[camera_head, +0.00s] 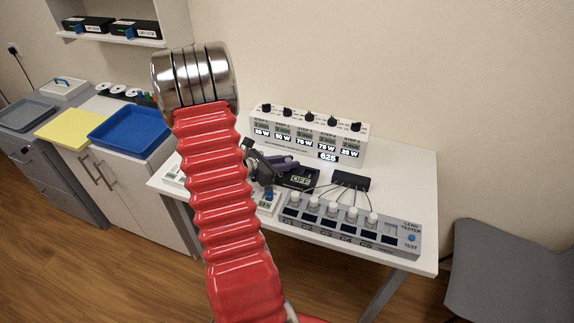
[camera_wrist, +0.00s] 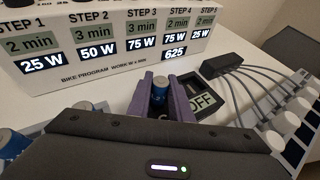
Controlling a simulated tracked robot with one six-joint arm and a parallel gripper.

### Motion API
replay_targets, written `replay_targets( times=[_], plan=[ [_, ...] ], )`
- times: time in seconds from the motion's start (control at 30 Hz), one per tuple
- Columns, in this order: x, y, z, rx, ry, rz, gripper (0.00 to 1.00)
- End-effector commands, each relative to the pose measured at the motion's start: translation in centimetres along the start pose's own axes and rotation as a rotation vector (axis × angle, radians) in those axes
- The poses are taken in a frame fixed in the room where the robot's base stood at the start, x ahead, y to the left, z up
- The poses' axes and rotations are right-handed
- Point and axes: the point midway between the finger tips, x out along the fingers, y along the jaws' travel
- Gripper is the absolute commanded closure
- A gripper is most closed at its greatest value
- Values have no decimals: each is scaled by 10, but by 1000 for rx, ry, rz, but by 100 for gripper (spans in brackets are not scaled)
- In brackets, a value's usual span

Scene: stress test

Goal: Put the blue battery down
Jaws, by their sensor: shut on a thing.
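In the head view, my gripper (camera_head: 285,164) is over the white table, close in front of the bike program box. The held battery cannot be made out there. A second blue cylinder (camera_wrist: 10,143), like a battery, shows at the left edge of the wrist view, apart from the fingers. Whether the held battery's lower end touches anything is hidden.
The bike program box (camera_head: 308,138) stands behind my gripper. A small OFF display (camera_head: 300,179) and a black block with cables (camera_head: 350,181) are at the right. The lead tester (camera_head: 345,224) lies along the front of the white table (camera_head: 405,180). Bare tabletop shows farther right.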

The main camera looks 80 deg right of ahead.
Motion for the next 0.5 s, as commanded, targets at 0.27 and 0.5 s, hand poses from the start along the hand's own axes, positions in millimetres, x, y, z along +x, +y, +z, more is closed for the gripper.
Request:
replay_targets(
  times=[0.27,0.5],
  plan=[
    [1,0,-2,0,0,0,72],
    [1,0,-2,0,0,0,63]
  ],
)
